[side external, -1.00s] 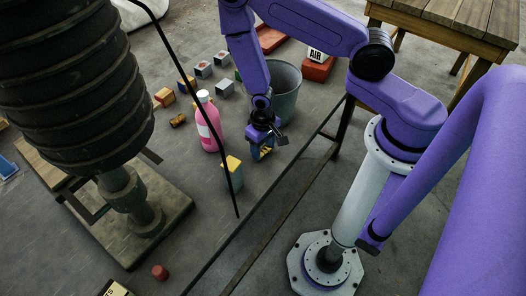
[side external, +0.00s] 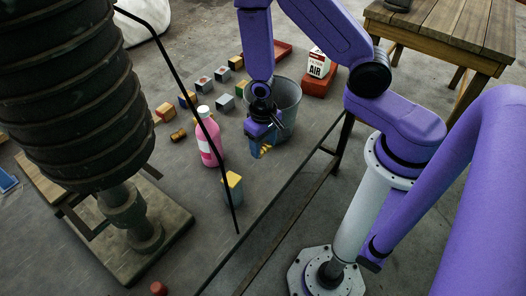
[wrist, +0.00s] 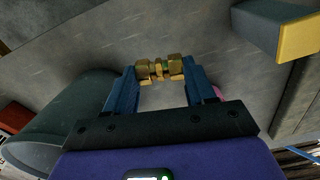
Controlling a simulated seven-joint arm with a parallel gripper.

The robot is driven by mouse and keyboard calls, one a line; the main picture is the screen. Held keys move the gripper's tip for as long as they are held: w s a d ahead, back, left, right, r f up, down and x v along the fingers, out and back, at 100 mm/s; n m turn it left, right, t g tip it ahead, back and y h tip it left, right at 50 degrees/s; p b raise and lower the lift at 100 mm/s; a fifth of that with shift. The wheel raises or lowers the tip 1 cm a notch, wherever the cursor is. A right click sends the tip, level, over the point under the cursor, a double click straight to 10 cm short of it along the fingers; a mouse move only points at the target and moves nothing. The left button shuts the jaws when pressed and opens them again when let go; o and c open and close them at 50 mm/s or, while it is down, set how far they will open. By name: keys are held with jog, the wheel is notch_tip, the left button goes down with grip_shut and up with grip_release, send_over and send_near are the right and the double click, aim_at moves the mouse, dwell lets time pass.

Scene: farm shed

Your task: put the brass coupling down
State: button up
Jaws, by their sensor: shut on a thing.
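My gripper (wrist: 160,82) is shut on the brass coupling (wrist: 160,69), which spans the gap between the blue fingers in the wrist view. In the side external view my gripper (side external: 264,145) is in front of the grey bucket (side external: 291,95), with the yellowish coupling (side external: 265,150) at its tips. The grey work surface (side external: 255,195) shows below it. I cannot tell the exact gap between the coupling and the surface. The fingers partly hide the coupling's ends.
A pink bottle (side external: 209,151) stands left of my gripper, and a grey block with a yellow top (side external: 232,187) is nearer the camera. Several small blocks (side external: 221,74) and another brass-coloured piece (side external: 178,135) lie farther left. A black hose (side external: 183,75) crosses the view.

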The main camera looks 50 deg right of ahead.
jog(key=shift+w+r, duration=0.15)
jog(key=shift+r, duration=0.75)
jog(key=w+d+r+n, duration=0.1)
jog(key=w+d+r, duration=0.1)
jog(key=r, duration=0.3)
jog(key=w+d+r+n, duration=0.1)
jog(key=w+d+r, duration=0.15)
jog(key=r, duration=0.25)
notch_tip(320, 180, up, 6)
send_over(189, 153)
notch_tip(189, 153, down, 26)
jog(key=shift+a+r, duration=0.1)
dwell(0.4)
jog(key=o, duration=1.1)
jog(key=shift+f, duration=0.2)
jog(key=shift+c, duration=0.2)
